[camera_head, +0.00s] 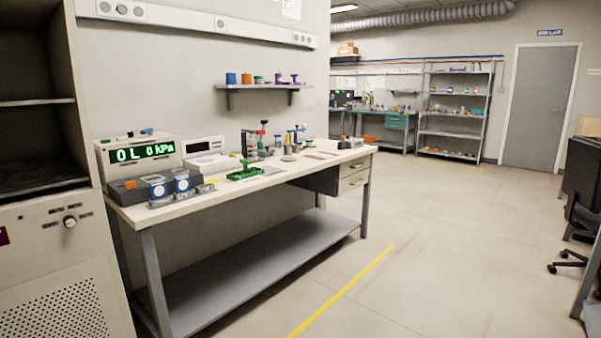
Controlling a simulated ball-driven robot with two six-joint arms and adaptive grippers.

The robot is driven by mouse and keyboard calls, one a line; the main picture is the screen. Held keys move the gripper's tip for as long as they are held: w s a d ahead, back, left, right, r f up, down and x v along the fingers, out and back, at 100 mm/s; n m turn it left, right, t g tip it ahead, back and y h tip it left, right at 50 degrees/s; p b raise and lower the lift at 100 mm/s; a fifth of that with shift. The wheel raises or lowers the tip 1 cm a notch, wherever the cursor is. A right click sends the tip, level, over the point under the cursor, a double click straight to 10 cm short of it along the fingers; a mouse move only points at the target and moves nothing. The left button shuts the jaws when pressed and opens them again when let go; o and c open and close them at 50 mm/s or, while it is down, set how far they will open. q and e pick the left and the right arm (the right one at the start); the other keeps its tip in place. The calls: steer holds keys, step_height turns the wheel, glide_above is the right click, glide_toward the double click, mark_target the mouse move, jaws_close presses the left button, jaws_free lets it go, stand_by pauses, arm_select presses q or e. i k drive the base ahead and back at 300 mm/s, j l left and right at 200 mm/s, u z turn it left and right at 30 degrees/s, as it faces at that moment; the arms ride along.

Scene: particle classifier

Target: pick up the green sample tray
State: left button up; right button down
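A green sample tray (245,174) lies on the white-topped workbench (225,192), near its front edge and about the middle of its length. A green upright part stands at the tray's middle. Neither of my grippers is in the picture, and no part of my arms shows.
Left of the tray is an instrument with a green-lit display (143,153). Bottles and small items (262,138) stand behind it. A tall cabinet (50,180) closes the left side. Open floor (430,250) with a yellow line lies right of the bench. A chair (580,215) stands far right.

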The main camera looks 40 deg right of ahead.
mark_target(245, 168)
steer(key=i+l+z, duration=0.4)
steer(key=l, duration=0.2)
steer(key=i+l+z, duration=0.35)
steer(key=l, duration=0.2)
steer(key=i+u, duration=0.2)
steer(key=u, duration=0.15)
steer(key=i+l+u, duration=0.15)
steer(key=u, duration=0.2)
steer(key=i+l+u, duration=0.15)
steer(key=u, duration=0.2)
